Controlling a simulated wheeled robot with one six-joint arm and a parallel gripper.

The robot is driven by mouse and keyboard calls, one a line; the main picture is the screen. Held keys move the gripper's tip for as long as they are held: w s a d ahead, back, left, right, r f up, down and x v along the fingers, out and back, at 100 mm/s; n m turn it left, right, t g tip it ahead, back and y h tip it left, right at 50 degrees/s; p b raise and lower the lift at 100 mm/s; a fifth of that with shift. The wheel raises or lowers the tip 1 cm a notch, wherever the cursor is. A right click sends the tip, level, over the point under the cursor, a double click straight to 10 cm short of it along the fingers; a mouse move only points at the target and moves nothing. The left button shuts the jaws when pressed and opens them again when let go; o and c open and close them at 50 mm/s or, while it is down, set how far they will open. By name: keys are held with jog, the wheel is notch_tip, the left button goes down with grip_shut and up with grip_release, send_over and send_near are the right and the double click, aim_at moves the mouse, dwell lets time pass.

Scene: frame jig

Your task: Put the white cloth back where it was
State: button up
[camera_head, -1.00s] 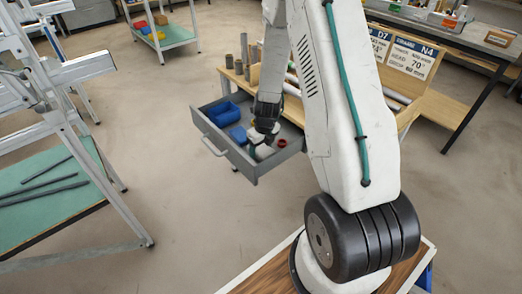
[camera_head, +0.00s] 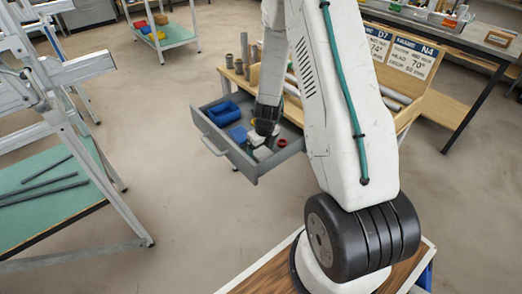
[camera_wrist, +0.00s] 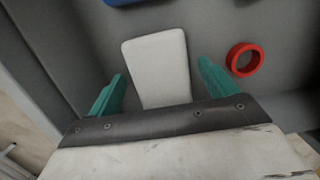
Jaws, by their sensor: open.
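The white cloth (camera_wrist: 158,66) lies flat on the floor of the grey drawer (camera_head: 222,152), as a folded pale pad. In the wrist view it shows between my two teal fingertips, with a gap on each side. Its near end is hidden behind my gripper's dark edge. My gripper (camera_wrist: 160,82) is open and empty, pointing down into the drawer above the cloth. In the head view my gripper (camera_head: 265,132) partly hides the drawer's contents.
A red ring (camera_wrist: 245,59) lies right of the cloth. A blue bin (camera_head: 223,113) and a smaller blue item (camera_head: 238,134) sit left in the drawer. The drawer walls are close around my gripper. A wooden bench (camera_head: 232,76) stands behind.

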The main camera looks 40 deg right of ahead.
notch_tip(320, 180, up, 11)
jog(key=s, duration=0.2)
notch_tip(320, 180, up, 10)
jog(key=n, duration=0.8)
send_over(264, 153)
jog(key=s+a, duration=0.3)
jog(key=a, duration=0.3)
jog(key=s+a+r+n, duration=0.5)
jog(key=s+r+n, duration=0.3)
jog(key=s+n, duration=0.3)
jog(key=s+a+r+n, duration=0.6)
jog(key=s+n, duration=0.5)
jog(key=n, duration=0.5)
jog(key=shift+s+r+n, duration=0.3)
jog(key=shift+s+r, duration=0.1)
jog(key=shift+r, duration=1)
